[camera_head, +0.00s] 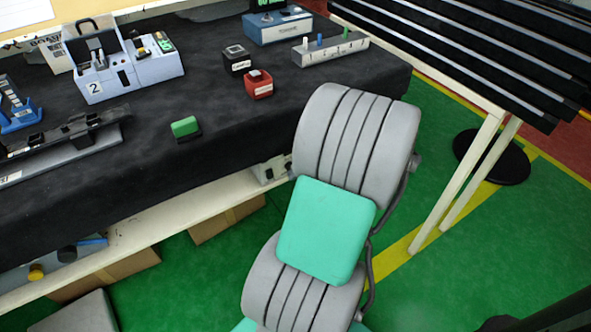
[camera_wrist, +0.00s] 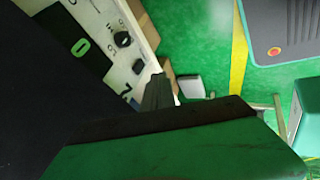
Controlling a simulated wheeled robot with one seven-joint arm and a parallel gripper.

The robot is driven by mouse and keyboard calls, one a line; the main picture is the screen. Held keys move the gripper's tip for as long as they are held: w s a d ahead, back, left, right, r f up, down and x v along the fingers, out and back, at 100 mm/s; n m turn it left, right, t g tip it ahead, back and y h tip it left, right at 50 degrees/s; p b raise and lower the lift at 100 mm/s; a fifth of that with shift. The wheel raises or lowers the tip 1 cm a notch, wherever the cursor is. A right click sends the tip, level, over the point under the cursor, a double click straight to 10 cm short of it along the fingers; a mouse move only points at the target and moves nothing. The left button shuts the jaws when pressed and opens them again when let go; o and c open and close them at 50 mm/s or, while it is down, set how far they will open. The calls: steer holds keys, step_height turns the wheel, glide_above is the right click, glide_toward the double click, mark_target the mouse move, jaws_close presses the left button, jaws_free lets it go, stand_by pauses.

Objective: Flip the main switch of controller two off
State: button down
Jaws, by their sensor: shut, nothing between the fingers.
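Controller two (camera_head: 148,68) is a pale blue-grey box with a "2" label, at the back left of the black-covered table in the head view. It carries a small dark part (camera_head: 124,78) on its front, which may be the main switch; its position is too small to read. My gripper is not visible in the head view, where only my arm's links show. In the wrist view, a dark narrow tip near the middle looks like my gripper (camera_wrist: 158,92), shut and empty. A white panel (camera_wrist: 120,62) with black knobs lies beyond it; I cannot tell whether this is controller two.
On the table (camera_head: 215,105) stand a green block (camera_head: 185,128), a red block (camera_head: 258,88), a dark block (camera_head: 237,62), a grey peg strip (camera_head: 330,51) and a blue box (camera_head: 278,28). A black rack (camera_head: 470,50) stands at the right. A large dark and green surface fills the lower wrist view.

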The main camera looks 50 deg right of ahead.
mark_target(270, 174)
steer(key=w+f, duration=0.4)
steer(key=w+f+b, duration=0.1)
steer(key=w+f, duration=0.1)
steer(key=w, duration=0.1)
steer(key=shift+a, duration=0.15)
steer(key=shift+r, duration=0.1)
